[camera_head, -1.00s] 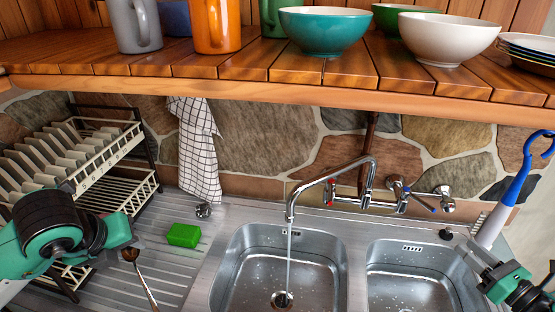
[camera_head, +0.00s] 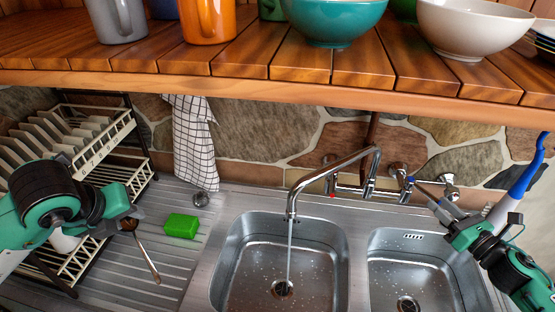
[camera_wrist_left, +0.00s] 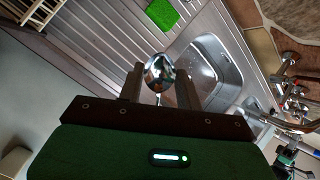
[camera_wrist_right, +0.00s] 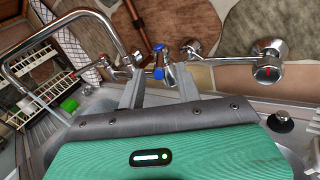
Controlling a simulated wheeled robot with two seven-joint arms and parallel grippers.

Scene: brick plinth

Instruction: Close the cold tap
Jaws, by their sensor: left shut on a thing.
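The cold tap (camera_head: 403,174) is on the wall mixer and has a blue-marked lever. In the right wrist view, the cold tap (camera_wrist_right: 160,66) shows just past and between the fingertips. My right gripper (camera_head: 434,202) is open and close to the lever, slightly to its right and front; I cannot tell whether it touches. A thin stream of water (camera_head: 289,252) runs from the spout (camera_head: 291,205) into the left basin. My left gripper (camera_head: 130,221) is shut on a metal spoon (camera_head: 147,258) over the drainboard. The spoon's shiny bowl (camera_wrist_left: 158,72) shows in the left wrist view.
The red-marked hot tap (camera_head: 331,187) is left of the cold one. A blue-handled brush (camera_head: 525,182) stands right of my right arm. A green sponge (camera_head: 181,226) lies on the drainboard, and a dish rack (camera_head: 100,145) stands left. A wooden shelf (camera_head: 270,88) with bowls and mugs overhangs the taps.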

